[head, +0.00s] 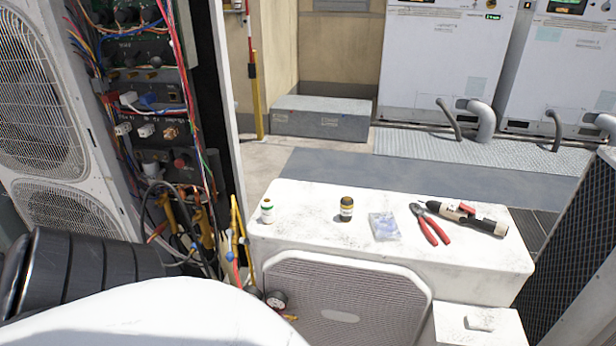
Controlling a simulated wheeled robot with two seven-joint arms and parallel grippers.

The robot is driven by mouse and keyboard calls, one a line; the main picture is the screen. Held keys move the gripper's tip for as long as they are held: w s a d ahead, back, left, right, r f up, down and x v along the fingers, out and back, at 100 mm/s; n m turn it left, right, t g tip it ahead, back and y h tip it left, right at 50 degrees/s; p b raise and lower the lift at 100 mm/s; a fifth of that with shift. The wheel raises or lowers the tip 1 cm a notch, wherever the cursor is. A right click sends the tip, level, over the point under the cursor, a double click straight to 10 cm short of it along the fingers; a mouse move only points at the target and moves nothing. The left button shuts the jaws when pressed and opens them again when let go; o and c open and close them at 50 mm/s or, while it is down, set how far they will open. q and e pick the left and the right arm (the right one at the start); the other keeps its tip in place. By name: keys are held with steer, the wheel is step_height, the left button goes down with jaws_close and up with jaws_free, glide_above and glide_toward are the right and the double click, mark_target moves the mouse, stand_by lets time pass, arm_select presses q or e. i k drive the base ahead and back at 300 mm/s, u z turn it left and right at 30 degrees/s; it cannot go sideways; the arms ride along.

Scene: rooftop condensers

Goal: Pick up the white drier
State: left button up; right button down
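A small white cylinder with a green band (267,212) stands upright at the left end of the white condenser unit's top (300,235); it may be the white drier, but I cannot tell for sure. A dark bottle with a yellowish label (346,209) stands to its right. Neither of my grippers is in view. A black ribbed part and a white rounded surface, likely mine, fill the lower left.
A blue-grey packet (384,227), red-handled pliers (430,224) and a cream and black tool (465,217) lie further right on the unit. An open wiring cabinet (150,100) with hanging cables and gauges (277,299) stands left. A dark grille (575,230) borders the right.

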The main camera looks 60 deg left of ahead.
mark_target(267, 205)
steer(key=u, duration=3.65)
steer(key=i, duration=1.15)
steer(key=z, duration=1.3)
